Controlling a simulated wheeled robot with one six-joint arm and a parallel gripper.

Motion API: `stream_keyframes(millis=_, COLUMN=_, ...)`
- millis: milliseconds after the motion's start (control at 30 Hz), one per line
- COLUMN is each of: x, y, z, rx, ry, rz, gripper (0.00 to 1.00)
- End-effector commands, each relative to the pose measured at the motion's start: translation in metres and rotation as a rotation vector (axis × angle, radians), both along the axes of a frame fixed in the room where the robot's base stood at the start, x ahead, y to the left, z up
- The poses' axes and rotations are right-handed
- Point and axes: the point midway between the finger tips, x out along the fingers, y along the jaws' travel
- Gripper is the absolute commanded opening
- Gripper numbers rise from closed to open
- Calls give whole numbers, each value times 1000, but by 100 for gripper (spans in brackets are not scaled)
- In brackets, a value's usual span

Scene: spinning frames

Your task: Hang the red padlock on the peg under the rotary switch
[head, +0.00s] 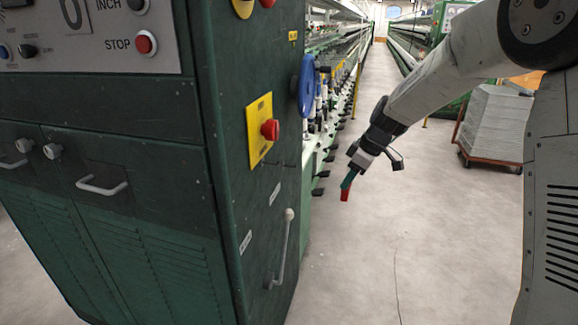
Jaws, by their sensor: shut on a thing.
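My gripper (349,181) is shut on the red padlock (345,195), which hangs at the fingertips over the open aisle floor. Only a small red part of the padlock shows, and its shackle cannot be made out. The rotary switch (269,130) is a red knob on a yellow plate, on the right side face of the green cabinet. My gripper is to the right of the switch and lower in the picture, apart from the cabinet.
The green cabinet (110,120) fills the left. A long pale handle (283,250) and a blue wheel (306,85) stick out from its side. Spinning frames (345,70) line the aisle behind. A loaded cart (495,125) stands at right. The aisle floor (400,240) is clear.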

Motion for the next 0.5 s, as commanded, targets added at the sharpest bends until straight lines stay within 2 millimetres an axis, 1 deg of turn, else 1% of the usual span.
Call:
stream_keyframes(millis=167, x=0, y=0, z=0, rx=0, ry=0, rz=-1, gripper=14)
stream_keyframes(millis=267, x=3, y=6, z=0, rx=-1, ry=-1, rz=1, gripper=14)
stream_keyframes(millis=367, x=12, y=22, z=0, rx=-1, ry=-1, rz=3, gripper=14)
stream_keyframes(millis=500, x=30, y=55, z=-1, rx=-2, ry=-1, rz=5, gripper=14)
